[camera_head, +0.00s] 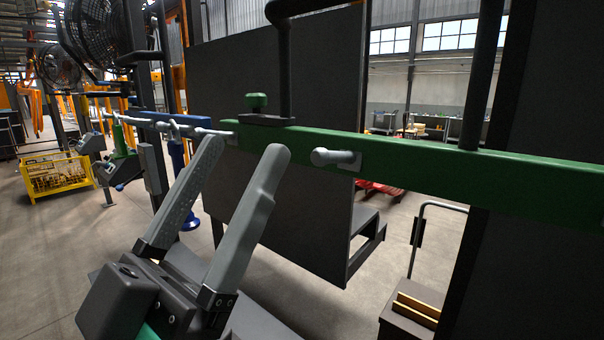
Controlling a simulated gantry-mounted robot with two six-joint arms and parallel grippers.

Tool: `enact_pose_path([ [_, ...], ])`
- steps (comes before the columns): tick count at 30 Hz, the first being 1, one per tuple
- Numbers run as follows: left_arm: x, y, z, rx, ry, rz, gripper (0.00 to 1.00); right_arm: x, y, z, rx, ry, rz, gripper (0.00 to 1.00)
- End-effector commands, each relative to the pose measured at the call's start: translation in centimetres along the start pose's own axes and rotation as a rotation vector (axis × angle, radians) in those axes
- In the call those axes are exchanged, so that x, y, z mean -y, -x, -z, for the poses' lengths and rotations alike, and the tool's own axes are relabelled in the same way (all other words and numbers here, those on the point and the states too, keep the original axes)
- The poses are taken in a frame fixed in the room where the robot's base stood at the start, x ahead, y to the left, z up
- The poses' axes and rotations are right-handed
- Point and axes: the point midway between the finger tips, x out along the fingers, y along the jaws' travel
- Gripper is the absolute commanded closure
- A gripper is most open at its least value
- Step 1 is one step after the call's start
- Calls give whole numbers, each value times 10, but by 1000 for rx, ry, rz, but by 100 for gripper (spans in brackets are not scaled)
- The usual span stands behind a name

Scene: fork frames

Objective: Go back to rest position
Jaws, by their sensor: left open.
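My left gripper (246,160) fills the lower middle of the head view, with its two long grey fingers pointing up and to the right. The fingers are apart and nothing shows between them. Their tips are in front of or close to a long green bar (430,168); I cannot tell whether they touch it. A grey peg (335,157) sticks out of the bar just right of the fingertips. A thin light rod (196,130) runs leftward from behind the left fingertip. My right gripper is not in view.
Dark panels (283,85) stand behind the bar. A dark box (412,308) with a curved handle is at lower right. A yellow crate (58,176) stands at left. Open floor (50,265) shows at lower left.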

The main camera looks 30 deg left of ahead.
Motion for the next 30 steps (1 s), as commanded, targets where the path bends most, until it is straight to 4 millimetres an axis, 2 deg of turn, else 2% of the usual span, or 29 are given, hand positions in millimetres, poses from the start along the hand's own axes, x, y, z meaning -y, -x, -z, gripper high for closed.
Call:
enact_pose_path([
  [5, 1, -50, 46, 0, -2, 1, 25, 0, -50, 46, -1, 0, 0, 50],
  [12, 1, -140, 129, -1, -3, 2, 25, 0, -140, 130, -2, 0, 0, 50],
  [19, 1, -221, 204, -1, -3, 2, 25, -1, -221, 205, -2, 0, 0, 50],
  [21, 1, -237, 219, -1, -4, 2, 25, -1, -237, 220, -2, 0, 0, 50],
  [24, 2, -247, 228, 0, -4, 2, 25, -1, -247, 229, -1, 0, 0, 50],
  [30, 2, -244, 224, 1, -4, 2, 25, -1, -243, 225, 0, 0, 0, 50],
])
